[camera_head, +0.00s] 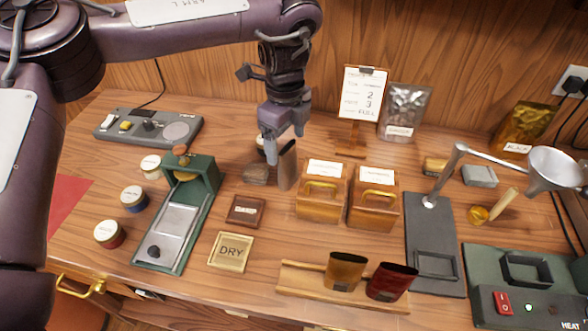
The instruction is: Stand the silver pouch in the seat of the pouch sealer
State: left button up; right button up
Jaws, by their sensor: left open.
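The silver pouch (404,110) stands upright at the back, right of the clipboard card, with a small label on its front. The pouch sealer (484,262) is at the lower right, dark green with a red switch and the word HEAT, partly cut off by the frame. Its raised rectangular seat (526,268) looks empty. My left gripper (284,146) is open, pointing down near the back middle, well left of the silver pouch. My right gripper is not in view.
Two wooden boxes (320,190) with handles stand between gripper and sealer. A funnel stand (433,235) holds a funnel (555,170) over the right side. A gold pouch (528,125) is at the back right. A wooden rack (300,280) holds two dark-topped pouches in front. A green press (190,205) is left.

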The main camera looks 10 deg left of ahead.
aim_at(288, 162)
pick_arm(q)
jog(key=shift+s+a+f, duration=0.2)
jog(key=shift+s+f, duration=0.25)
jog(key=shift+f, duration=0.35)
jog(key=f, duration=0.1)
jog(key=f+p, duration=0.1)
jog(key=f, duration=0.1)
jog(key=w+f, duration=0.1)
jog(key=shift+w+d+f, duration=0.1)
jog(key=shift+d+f, duration=0.2)
jog(key=shift+f, duration=0.55)
jog(key=c, duration=1.1)
jog(key=shift+o, duration=0.2)
